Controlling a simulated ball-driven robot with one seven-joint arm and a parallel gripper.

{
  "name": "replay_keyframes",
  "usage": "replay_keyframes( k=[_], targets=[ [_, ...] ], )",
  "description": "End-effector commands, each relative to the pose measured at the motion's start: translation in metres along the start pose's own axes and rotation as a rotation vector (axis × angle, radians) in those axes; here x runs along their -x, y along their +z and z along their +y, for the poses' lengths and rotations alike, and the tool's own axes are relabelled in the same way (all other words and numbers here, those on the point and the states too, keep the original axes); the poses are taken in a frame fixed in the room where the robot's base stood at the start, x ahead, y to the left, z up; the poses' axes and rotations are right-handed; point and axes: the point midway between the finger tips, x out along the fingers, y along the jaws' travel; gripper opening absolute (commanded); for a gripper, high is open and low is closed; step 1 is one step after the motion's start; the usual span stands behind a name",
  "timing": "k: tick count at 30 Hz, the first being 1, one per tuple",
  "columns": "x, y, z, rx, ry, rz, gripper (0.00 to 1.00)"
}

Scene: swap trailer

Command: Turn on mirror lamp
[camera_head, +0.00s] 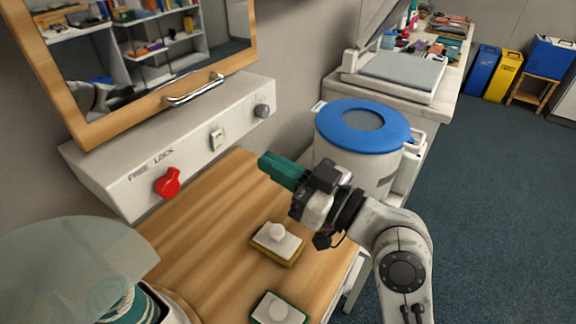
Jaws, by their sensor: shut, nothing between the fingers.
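The mirror (160,45) has a wooden frame and hangs at the upper left. No lamp is clearly visible on it. Below it, a white panel (105,187) carries a red knob (168,183) under the words FREE and LOCK, a small white switch (216,139) in the middle and a grey round knob (262,111) at its right end. Whether the switch is on or off cannot be told. My gripper (268,163) has green fingers that are shut and empty. It points left over the wooden counter's right part, below and apart from the grey knob.
A metal handle (195,89) juts out under the mirror. A blue-lidded white bin (355,160) stands close behind my gripper. Two white-topped blocks with knobs (278,242) (278,309) lie on the wooden counter (205,235). The counter's left middle is clear.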

Motion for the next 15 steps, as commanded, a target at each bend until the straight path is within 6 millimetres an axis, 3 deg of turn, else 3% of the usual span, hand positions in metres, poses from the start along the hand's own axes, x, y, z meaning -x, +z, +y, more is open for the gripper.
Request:
replay_keyframes(
  k=[6, 15],
  targets=[
    [-0.045, -0.003, -0.001, 0.0, -0.004, -0.001, 0.0],
    [-0.085, -0.001, -0.001, -0.001, -0.002, -0.001, 0.0]
  ],
)
